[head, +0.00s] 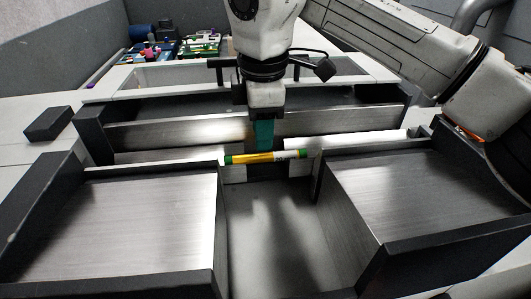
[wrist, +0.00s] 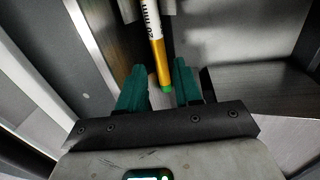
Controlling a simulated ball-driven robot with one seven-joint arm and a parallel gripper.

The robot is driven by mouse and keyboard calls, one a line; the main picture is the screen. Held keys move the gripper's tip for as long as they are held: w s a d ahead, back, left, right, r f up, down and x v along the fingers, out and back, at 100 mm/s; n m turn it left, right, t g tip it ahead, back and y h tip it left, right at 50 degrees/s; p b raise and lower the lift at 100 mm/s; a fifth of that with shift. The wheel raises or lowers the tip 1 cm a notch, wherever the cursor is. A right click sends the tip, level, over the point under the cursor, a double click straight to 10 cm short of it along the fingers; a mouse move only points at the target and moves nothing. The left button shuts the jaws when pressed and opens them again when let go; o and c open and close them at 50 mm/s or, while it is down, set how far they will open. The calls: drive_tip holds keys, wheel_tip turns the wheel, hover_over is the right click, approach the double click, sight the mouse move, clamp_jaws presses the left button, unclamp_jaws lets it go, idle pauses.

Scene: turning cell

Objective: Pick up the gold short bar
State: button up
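The gold short bar (head: 255,158) has green ends and a white printed label. In the head view it lies almost level across the gap between two metal-floored bays. In the wrist view the bar (wrist: 157,48) runs from the top edge down to its green end, in line with the space between my fingers. My gripper (head: 264,148) points down with teal fingers, just behind the bar in the head view. In the wrist view my gripper (wrist: 160,76) is open, with a gap on each side of the bar. I cannot tell how far the fingertips are from it.
A left metal bay (head: 120,225) and a right metal bay (head: 405,190) with dark walls flank a lower central channel (head: 270,240). A dark block (head: 49,123) lies at left. Blue and green items (head: 165,52) stand at the back left.

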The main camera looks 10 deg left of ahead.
sight(259, 154)
drive_tip(key=shift+w+a+f+p, duration=0.1)
drive_tip(key=shift+f+p, duration=0.1)
drive_tip(key=shift+f, duration=0.7)
drive_tip(key=shift+w+a+f+p, duration=0.15)
drive_tip(key=shift+f+p, duration=0.1)
drive_tip(key=shift+f, duration=0.6)
drive_tip(key=shift+w+a+f+p, duration=0.1)
drive_tip(key=shift+f+p, duration=0.1)
drive_tip(key=shift+f, duration=0.7)
clamp_jaws()
